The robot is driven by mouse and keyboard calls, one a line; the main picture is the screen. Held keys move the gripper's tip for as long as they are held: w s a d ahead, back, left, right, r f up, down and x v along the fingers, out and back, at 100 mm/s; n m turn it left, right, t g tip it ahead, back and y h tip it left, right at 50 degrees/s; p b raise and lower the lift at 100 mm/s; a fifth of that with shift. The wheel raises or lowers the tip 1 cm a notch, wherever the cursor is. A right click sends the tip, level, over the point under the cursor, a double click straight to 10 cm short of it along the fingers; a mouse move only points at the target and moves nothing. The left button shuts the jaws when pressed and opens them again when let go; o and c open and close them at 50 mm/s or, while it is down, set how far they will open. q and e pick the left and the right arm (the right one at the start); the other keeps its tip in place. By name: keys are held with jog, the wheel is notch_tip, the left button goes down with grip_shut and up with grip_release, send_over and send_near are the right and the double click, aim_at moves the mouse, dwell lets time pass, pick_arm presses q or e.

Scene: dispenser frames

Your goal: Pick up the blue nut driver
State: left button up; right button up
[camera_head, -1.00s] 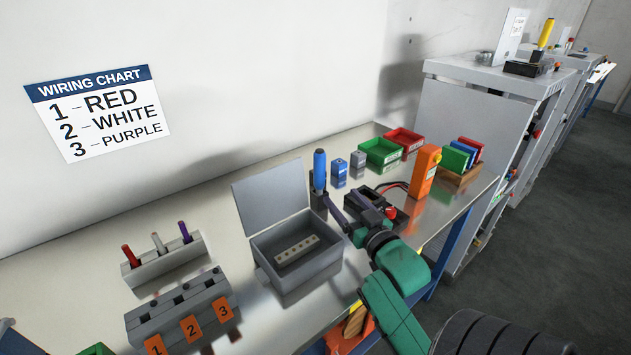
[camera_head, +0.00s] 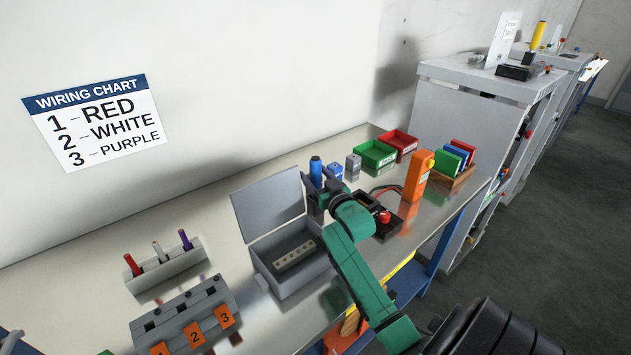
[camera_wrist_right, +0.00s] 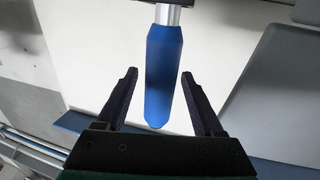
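The blue nut driver (camera_head: 316,172) stands upright behind the grey box, its lower part hidden by my right gripper (camera_head: 315,189). In the right wrist view its blue handle (camera_wrist_right: 165,75) lies between the two dark fingers of my right gripper (camera_wrist_right: 160,74), with a gap on each side. The metal shaft shows at the top edge of that view. My right gripper is open and not touching the handle. At the lower left corner of the head view only a small part of what seems to be my left gripper (camera_head: 11,342) shows.
An open grey box (camera_head: 303,284) with a raised lid stands just left of my right arm. Two small blue and grey blocks (camera_head: 353,166), a black box with a red knob (camera_head: 386,228), an orange device (camera_head: 418,174) and green and red bins (camera_head: 374,154) stand close by.

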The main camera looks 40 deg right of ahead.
grip_shut()
dwell(1.2)
